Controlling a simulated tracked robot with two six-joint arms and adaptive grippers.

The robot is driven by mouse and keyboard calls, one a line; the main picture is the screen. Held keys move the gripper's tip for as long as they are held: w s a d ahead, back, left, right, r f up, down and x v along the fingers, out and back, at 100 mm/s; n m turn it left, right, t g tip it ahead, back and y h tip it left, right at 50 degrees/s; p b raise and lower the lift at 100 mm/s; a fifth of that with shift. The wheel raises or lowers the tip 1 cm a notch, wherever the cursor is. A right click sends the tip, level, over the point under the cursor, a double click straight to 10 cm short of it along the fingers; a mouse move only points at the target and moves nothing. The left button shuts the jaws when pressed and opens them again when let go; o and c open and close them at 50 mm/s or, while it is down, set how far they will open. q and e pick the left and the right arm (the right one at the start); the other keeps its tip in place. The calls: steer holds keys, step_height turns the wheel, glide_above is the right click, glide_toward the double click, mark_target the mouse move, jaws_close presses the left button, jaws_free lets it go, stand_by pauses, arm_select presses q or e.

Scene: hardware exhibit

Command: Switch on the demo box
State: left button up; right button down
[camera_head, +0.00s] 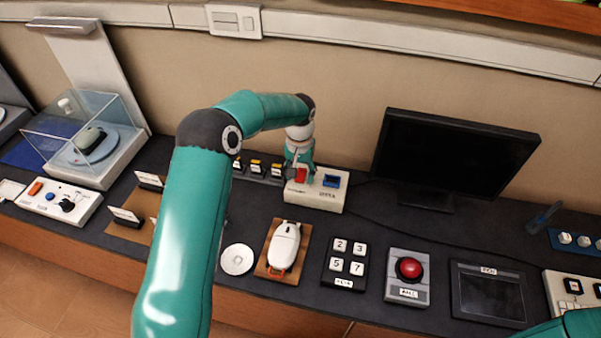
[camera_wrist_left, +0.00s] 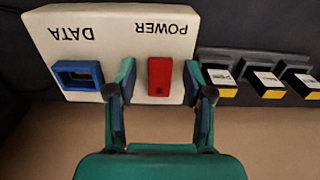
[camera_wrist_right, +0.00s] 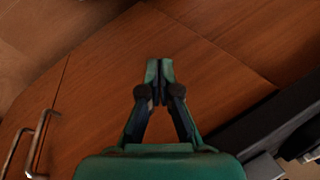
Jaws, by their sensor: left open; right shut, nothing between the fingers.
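The demo box (camera_head: 322,198) is a white box at the back of the dark counter. It also shows in the left wrist view (camera_wrist_left: 110,35), with the labels POWER and DATA. A red rocker switch (camera_wrist_left: 160,77) sits under POWER and a blue-framed port (camera_wrist_left: 78,76) under DATA. My left gripper (camera_wrist_left: 160,80) is open, its fingers on either side of the red switch, with a gap on each side. In the head view my left gripper (camera_head: 300,165) is over the box and partly hides it. My right gripper (camera_wrist_right: 160,82) is shut and empty, above brown wood panels.
Several black and yellow blocks (camera_head: 256,167) stand left of the box. A monitor (camera_head: 455,150) stands to the right. In front are a white mouse (camera_head: 284,245), a number pad (camera_head: 345,264), a red button (camera_head: 409,268) and a tablet (camera_head: 488,293).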

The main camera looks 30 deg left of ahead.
arm_select(q)
steer(key=shift+f, duration=0.15)
steer(key=shift+c, duration=0.2)
jaws_close()
steer(key=shift+w+r+g+p, duration=0.2)
steer(key=shift+g+p, duration=0.2)
steer(key=shift+p, duration=0.4)
steer(key=shift+w+g+p, duration=0.1)
steer(key=shift+g+p, duration=0.3)
steer(key=shift+p, duration=0.1)
steer(key=shift+w+a+f+g+h, duration=0.15)
steer(key=shift+g+h, duration=0.15)
steer(key=shift+g, duration=0.2)
steer(key=shift+r, duration=0.2)
steer(key=shift+o, duration=0.2)
jaws_free()
steer(key=shift+g, duration=0.3)
